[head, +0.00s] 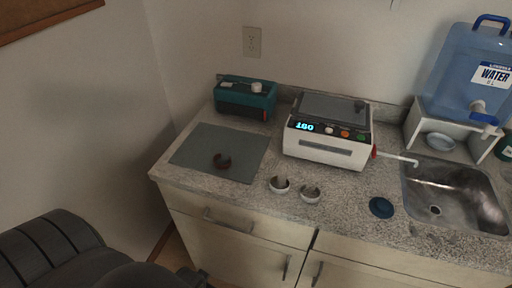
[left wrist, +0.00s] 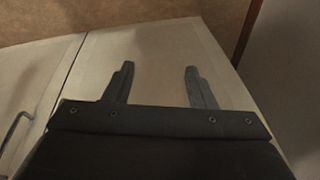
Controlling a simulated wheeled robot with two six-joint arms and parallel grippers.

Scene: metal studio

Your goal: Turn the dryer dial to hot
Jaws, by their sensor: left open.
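A white appliance (head: 328,132) with a grey lid stands on the counter against the back wall. I cannot tell which is the dryer, or how any dial is set. My left gripper (left wrist: 159,66) is open and empty in the left wrist view, in front of the cabinet fronts and well away from both devices. My right gripper is not in view.
A sink (head: 418,194) and a blue water jug (head: 468,70) are at right.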

